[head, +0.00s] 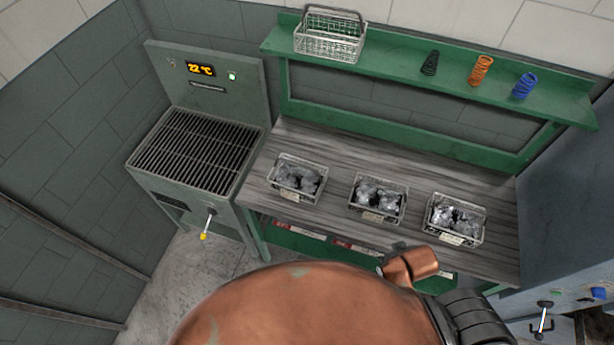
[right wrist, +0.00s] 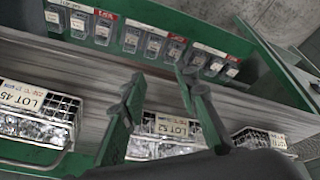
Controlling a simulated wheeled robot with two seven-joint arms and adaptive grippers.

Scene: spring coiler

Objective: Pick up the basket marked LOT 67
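Three wire baskets of shiny grey pieces stand in a row on the bench: the left basket (head: 298,180), the middle basket (head: 377,198) and the right basket (head: 454,221). Their tags are too small to read in the head view. In the right wrist view one basket's tag (right wrist: 22,95) reads LOT 45. Another basket (right wrist: 165,130) has a LOT tag partly hidden by a finger, and a third basket (right wrist: 262,140) has an unclear tag. I cannot tell which is LOT 67. My right gripper (right wrist: 160,88) is open and empty, with the partly hidden basket showing between its fingers. My left gripper is out of view.
A green shelf (head: 400,55) above the bench (head: 330,150) holds an empty wire basket (head: 329,35) and black, orange and blue springs. A grated unit (head: 195,150) reading 22 °C stands left. Small labelled bins (right wrist: 155,45) line a green rail.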

